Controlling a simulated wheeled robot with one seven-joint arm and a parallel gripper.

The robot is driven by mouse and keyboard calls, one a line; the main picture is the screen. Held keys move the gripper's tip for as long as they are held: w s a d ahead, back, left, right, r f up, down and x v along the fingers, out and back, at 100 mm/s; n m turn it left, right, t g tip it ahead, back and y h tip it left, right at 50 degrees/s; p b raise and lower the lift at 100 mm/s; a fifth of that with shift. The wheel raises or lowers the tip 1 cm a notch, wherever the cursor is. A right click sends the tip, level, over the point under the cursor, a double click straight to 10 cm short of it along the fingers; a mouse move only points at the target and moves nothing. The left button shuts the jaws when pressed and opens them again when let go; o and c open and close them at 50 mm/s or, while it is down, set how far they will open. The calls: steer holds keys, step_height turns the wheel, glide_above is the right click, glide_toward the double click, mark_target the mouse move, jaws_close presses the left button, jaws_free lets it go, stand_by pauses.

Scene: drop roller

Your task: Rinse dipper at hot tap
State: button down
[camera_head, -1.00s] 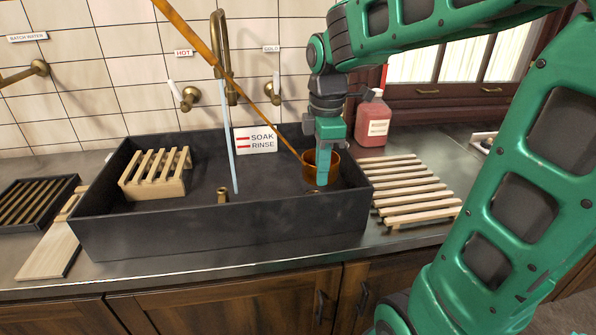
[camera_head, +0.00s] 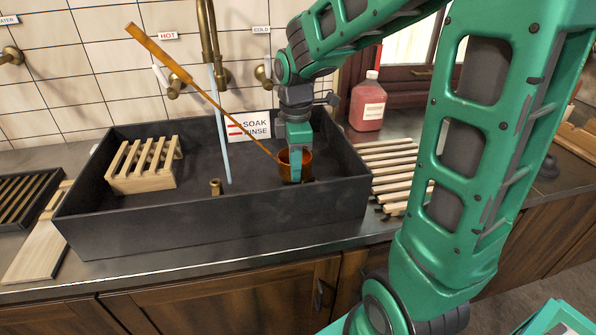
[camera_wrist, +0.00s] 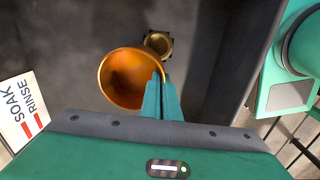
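The dipper has a copper cup (camera_head: 303,164) and a long wooden handle (camera_head: 160,53) that slants up to the left, crossing in front of the water stream. The cup hangs inside the right part of the dark sink (camera_head: 150,235); it also shows in the wrist view (camera_wrist: 125,80). My gripper (camera_head: 295,178) points down at the cup; its fingers (camera_wrist: 162,97) are together on the cup's rim. A pale blue stream (camera_head: 222,140) falls from the brass spout (camera_head: 208,35) into the sink, left of the cup. The hot tap lever (camera_head: 172,85) is below the HOT label (camera_head: 168,36).
A slatted wooden rack (camera_head: 145,165) stands in the sink's left part. A SOAK/RINSE sign (camera_head: 250,126) is at the back. A brass fitting (camera_head: 216,188) stands on the sink floor; another (camera_wrist: 158,43) is beside the cup. A red bottle (camera_head: 368,105) and slatted board (camera_head: 395,170) are right of the sink.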

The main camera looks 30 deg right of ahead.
steer(key=shift+w+a+f, duration=0.3)
steer(key=shift+w+a, duration=0.2)
steer(key=shift+w, duration=1)
steer(key=shift+w+a+f, duration=0.3)
steer(key=shift+w+a, duration=0.25)
steer(key=shift+w, duration=0.9)
steer(key=shift+w+a+f, duration=0.3)
steer(key=shift+w+a, duration=0.2)
steer(key=shift+w, duration=1)
steer(key=shift+d, duration=0.25)
steer(key=shift+w+d, duration=0.2)
steer(key=shift+d, duration=0.15)
steer(key=shift+s+a, duration=0.1)
steer(key=shift+a, duration=0.1)
steer(key=shift+s+a, duration=0.1)
steer(key=shift+a, duration=0.3)
steer(key=shift+d, duration=0.15)
steer(key=shift+w+d, duration=0.2)
steer(key=shift+d, duration=0.25)
steer(key=shift+a, duration=0.15)
